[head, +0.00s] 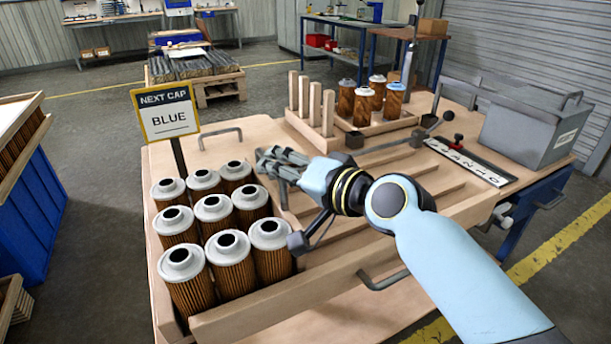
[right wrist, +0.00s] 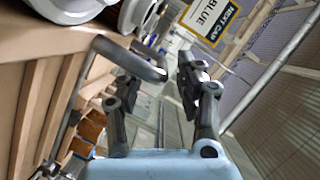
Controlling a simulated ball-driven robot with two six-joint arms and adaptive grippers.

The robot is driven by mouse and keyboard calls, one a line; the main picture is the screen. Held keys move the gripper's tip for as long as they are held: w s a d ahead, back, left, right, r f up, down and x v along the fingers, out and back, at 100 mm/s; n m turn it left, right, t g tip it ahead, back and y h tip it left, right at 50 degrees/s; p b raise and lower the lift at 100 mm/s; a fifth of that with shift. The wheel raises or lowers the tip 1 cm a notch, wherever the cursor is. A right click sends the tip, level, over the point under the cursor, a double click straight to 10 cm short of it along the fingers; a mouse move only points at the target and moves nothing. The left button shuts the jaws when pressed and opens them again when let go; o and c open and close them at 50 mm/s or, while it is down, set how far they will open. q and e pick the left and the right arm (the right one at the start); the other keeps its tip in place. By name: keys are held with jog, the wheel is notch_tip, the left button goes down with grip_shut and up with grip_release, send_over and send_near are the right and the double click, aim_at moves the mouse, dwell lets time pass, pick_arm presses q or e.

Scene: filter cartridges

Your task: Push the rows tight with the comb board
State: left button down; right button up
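Several filter cartridges (head: 213,207) with white caps and dark centres stand upright in close rows at the left of a wooden tray (head: 240,318). Their pale caps partly show in the wrist view (right wrist: 68,8). My right gripper (head: 272,165) is right of the back cartridges, over the slatted part of the tray. In the wrist view its two fingers (right wrist: 160,90) are apart with nothing between them. A grey bar handle (right wrist: 130,58) appears close by the left finger; contact is unclear. Several upright wooden posts (head: 312,102) stand behind; I cannot tell if they are the comb board. My left gripper is out of view.
A sign reading NEXT CAP BLUE (head: 166,112) stands at the back left. More cartridges (head: 363,106), some with blue caps, stand beside the posts. A grey box (head: 525,125) and a lettered strip (head: 468,162) lie right. Slatted lanes (head: 420,185) are empty.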

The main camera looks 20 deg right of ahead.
jog(key=v, duration=0.9)
jog(key=shift+s, duration=0.15)
